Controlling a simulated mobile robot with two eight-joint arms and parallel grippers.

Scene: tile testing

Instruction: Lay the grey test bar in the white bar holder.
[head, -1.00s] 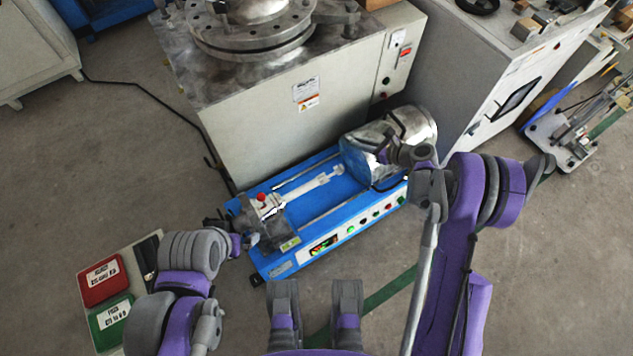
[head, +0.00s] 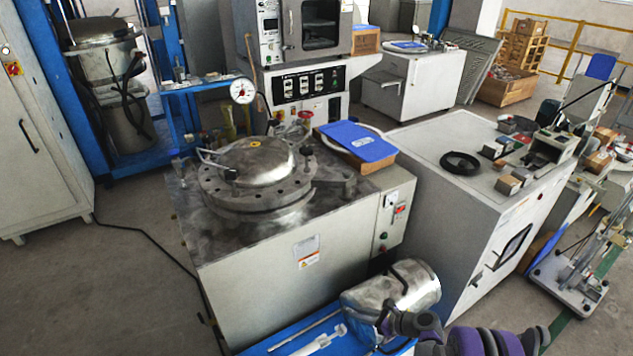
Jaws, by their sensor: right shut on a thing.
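My right gripper (head: 388,324) is low in the head view, in front of the shiny metal drum (head: 395,289) of the blue machine. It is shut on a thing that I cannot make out. The grey test bar cannot be told apart here; the gripper and the bottom edge may hide it. A white rod-like part (head: 322,341) lies in the blue machine (head: 275,345) at the bottom edge. I cannot tell whether it belongs to the white bar holder. My left gripper is outside the view.
A big grey cabinet (head: 300,290) with a round metal vessel (head: 255,160) on top stands behind the blue machine. A white cabinet (head: 470,195) stands to the right with small blocks on it. A black cable crosses the floor at left. Open floor lies at the lower left.

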